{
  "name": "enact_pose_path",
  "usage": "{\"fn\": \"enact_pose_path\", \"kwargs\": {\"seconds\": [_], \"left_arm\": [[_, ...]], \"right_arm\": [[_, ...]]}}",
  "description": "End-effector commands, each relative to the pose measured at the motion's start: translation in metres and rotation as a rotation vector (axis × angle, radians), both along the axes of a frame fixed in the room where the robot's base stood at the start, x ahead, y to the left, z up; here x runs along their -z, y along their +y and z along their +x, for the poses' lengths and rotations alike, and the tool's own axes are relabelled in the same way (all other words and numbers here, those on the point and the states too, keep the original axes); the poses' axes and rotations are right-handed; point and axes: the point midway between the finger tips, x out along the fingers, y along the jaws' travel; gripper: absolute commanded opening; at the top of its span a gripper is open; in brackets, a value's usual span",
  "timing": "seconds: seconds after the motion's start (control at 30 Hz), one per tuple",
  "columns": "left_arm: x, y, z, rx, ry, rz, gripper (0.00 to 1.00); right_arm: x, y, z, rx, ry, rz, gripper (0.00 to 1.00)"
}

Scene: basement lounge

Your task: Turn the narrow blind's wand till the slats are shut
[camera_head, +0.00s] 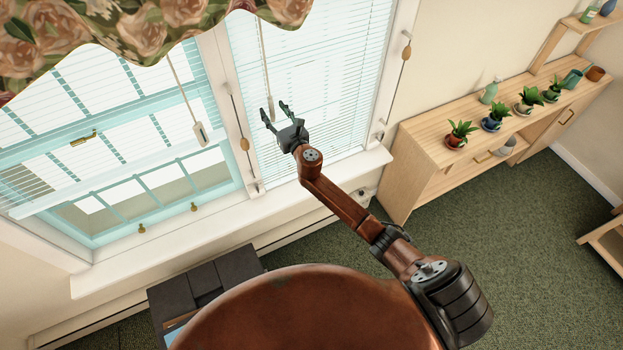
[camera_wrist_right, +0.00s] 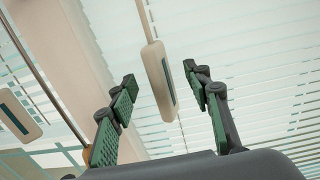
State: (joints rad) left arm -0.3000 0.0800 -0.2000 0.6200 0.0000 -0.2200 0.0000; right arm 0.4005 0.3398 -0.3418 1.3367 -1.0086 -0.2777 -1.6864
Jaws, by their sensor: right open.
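The narrow blind (camera_head: 320,80) hangs in the right window. Its thin slats stand apart, with strips of the window showing between them. Its wand (camera_head: 263,45) hangs near the blind's left side and ends in a pale handle, which shows in the right wrist view (camera_wrist_right: 157,80) with a dark strip on it. My right gripper (camera_head: 275,109) is open at the handle's height. In the wrist view its fingers (camera_wrist_right: 160,76) stand on either side of the handle, with a gap visible on both sides. My left gripper is out of view.
The wide blind (camera_head: 110,120) hangs at left with its own wand handle (camera_head: 200,133). Cords with wooden tassels (camera_head: 244,142) hang beside the narrow blind. The window sill (camera_head: 230,205) runs below. A wooden cabinet (camera_head: 440,165) with potted plants stands at right.

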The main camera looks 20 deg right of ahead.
Motion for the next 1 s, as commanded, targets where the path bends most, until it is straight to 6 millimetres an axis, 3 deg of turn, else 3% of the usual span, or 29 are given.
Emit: {"fn": "enact_pose_path", "kwargs": {"seconds": [0.1,0.57,1.0], "left_arm": [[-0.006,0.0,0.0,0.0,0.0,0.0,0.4],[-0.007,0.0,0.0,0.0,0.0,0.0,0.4],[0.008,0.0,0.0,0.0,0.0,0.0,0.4]], "right_arm": [[0.0,0.0,-0.003,0.044,0.002,0.002,0.45],[0.004,-0.003,-0.081,0.04,0.004,0.005,0.45],[0.088,-0.026,-0.083,0.085,0.133,0.199,0.45]]}}
